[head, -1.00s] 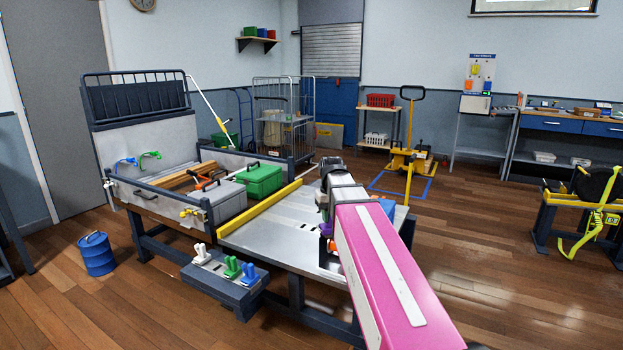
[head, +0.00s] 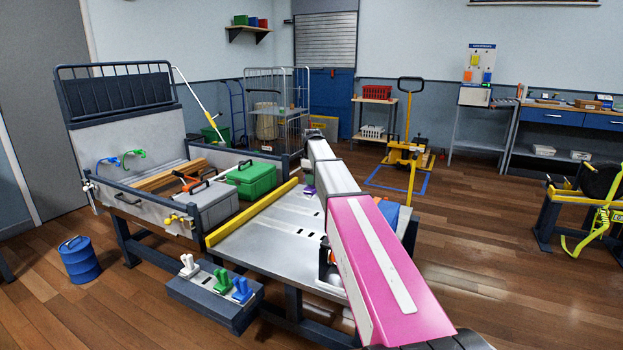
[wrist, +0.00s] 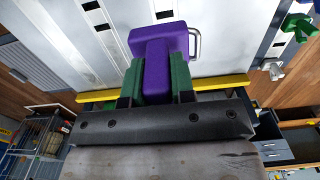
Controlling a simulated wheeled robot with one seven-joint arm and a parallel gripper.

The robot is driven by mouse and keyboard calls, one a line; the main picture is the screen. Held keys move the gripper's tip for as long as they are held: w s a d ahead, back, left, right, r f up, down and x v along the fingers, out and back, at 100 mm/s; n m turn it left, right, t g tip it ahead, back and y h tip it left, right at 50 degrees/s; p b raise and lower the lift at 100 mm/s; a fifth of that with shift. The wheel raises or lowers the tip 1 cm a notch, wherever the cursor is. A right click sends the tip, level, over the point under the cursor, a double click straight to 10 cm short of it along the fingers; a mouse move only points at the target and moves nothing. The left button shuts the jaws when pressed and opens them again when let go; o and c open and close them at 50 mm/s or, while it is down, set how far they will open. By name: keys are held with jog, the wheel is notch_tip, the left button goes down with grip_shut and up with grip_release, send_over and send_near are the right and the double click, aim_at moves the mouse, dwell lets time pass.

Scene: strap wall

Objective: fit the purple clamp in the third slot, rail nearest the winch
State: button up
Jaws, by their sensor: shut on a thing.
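My gripper (wrist: 155,82) has green fingers shut on the purple clamp (wrist: 158,48), as the wrist view shows. The clamp's broad end is over the metal table top (wrist: 220,30), where dark slots such as this slot (wrist: 101,27) show to the left. I cannot tell whether the clamp touches the surface or how far it is above it. In the head view a small purple part of the clamp (head: 309,190) shows near the yellow rail (head: 250,213); my arm hides most of my gripper. I cannot make out the winch.
A block with white, green and blue clamps (head: 216,290) stands at the table's front left. A green box (head: 252,178) and a grey box (head: 213,202) sit in the bed behind the yellow rail. A blue drum (head: 78,260) stands on the floor at left.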

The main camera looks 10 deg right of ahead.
notch_tip(320, 180, down, 18)
jog(key=shift+f, duration=0.15)
dwell(1.5)
jog(key=shift+f, duration=1.4)
dwell(1.2)
jog(key=o, duration=0.9)
jog(key=shift+o, duration=0.2)
jog(key=shift+s, duration=0.1)
